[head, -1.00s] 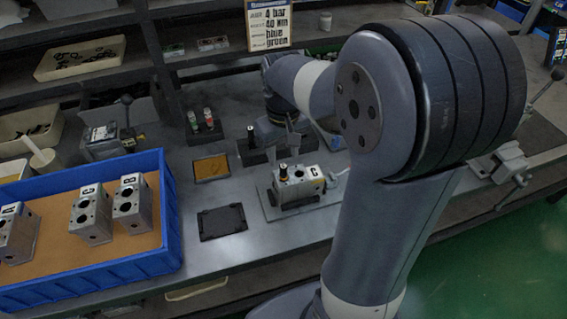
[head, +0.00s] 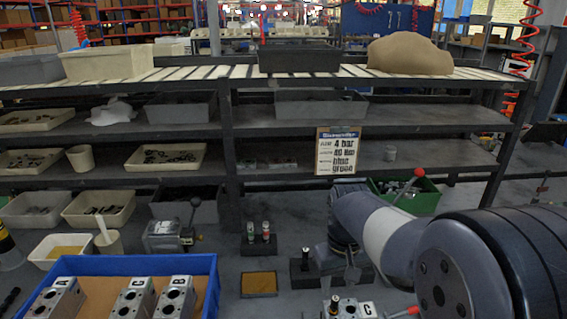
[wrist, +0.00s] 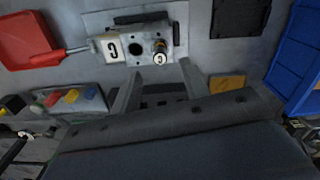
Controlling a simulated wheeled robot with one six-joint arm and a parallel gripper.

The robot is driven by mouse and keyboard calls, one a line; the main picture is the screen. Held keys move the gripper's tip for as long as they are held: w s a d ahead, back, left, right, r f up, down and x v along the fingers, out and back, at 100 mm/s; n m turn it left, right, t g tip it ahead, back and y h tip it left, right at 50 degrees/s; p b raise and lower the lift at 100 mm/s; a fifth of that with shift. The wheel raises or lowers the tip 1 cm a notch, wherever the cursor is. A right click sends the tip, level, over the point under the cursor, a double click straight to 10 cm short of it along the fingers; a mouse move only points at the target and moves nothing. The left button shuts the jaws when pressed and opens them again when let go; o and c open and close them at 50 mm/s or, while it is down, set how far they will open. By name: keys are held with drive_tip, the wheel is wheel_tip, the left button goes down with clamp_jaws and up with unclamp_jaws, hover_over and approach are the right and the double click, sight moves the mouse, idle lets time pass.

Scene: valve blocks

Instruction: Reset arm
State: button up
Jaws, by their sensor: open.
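My arm comes in from the right in the head view. My gripper (wrist: 160,82) is open in the wrist view, its two fingers apart with nothing between them. The grey valve block marked C (wrist: 135,46) sits on a plate just beyond the fingertips. A black-topped brass part (wrist: 159,47) stands in one of its holes.
A blue tray (head: 130,264) with several valve blocks stands at the lower left. A red dustpan-like piece (wrist: 27,38) lies left in the wrist view.

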sight(336, 299)
wheel_tip(336, 299, down, 8)
drive_tip(key=shift+r, duration=0.6)
